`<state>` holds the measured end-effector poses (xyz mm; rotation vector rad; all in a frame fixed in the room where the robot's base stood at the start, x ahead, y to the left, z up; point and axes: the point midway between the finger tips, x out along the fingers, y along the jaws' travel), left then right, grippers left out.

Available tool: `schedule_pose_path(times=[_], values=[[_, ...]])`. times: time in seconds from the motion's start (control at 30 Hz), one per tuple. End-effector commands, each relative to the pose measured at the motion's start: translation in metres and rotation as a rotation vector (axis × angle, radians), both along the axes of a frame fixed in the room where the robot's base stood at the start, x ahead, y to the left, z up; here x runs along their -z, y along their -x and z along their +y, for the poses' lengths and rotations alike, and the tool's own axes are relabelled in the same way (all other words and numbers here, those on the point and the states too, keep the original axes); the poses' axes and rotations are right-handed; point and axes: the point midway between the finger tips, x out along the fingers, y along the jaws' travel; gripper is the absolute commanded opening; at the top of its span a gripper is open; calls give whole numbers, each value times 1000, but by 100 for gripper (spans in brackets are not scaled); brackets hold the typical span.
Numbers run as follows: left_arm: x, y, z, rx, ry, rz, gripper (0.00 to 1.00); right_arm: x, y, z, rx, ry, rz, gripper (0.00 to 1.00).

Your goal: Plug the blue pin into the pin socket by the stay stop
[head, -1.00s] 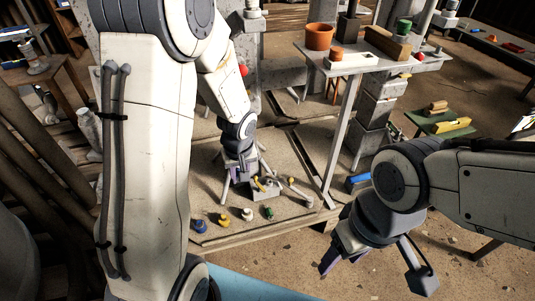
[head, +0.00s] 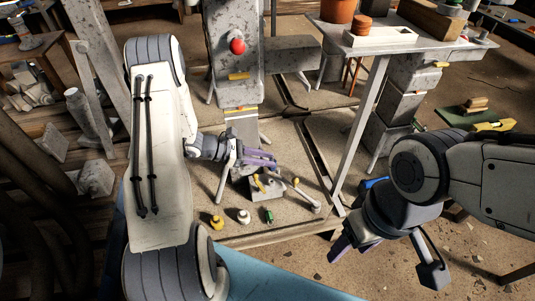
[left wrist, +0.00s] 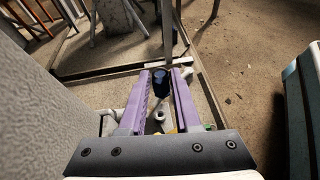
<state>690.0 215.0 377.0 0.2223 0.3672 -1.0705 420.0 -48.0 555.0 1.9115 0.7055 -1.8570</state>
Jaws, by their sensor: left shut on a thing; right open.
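My left gripper (head: 272,161) is over the grey fixture block (head: 266,192), its purple fingers pointing right. In the left wrist view the dark blue pin (left wrist: 161,80) is gripped between the fingertips of the left gripper (left wrist: 161,76). A pale part with a small round hole (left wrist: 159,115) shows below the pin; I cannot tell whether it is the pin socket. The pin looks apart from it. The stay stop cannot be singled out. My right gripper (head: 386,262) is open and empty at the lower right, beyond the board's edge.
A yellow peg (head: 217,222), a white peg (head: 243,216) and a green peg (head: 268,216) stand along the board's front. A lever with a pale round end (head: 315,207) slants out right of the block. A grey column with a red knob (head: 237,46) rises behind. A table (head: 375,42) holds pots.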

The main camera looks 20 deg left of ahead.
Motion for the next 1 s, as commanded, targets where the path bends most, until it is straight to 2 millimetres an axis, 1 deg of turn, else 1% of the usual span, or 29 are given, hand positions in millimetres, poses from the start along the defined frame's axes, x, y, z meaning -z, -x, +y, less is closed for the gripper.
schedule_pose_path(times=[0.13,0.43,0.63,0.7,1.0], values=[[1,-7,5,-40,15,-8,0,1,0,0,0,0,0,61],[0,-6,5,-39,14,-7,0,0,0,0,0,0,0,61],[-6,-5,7,-43,12,-6,0,-9,0,0,0,0,0,61],[5,-5,7,-43,13,-6,0,0,0,0,0,-1,-1,61],[38,-5,7,-42,13,-4,0,23,0,0,0,0,0,61]])
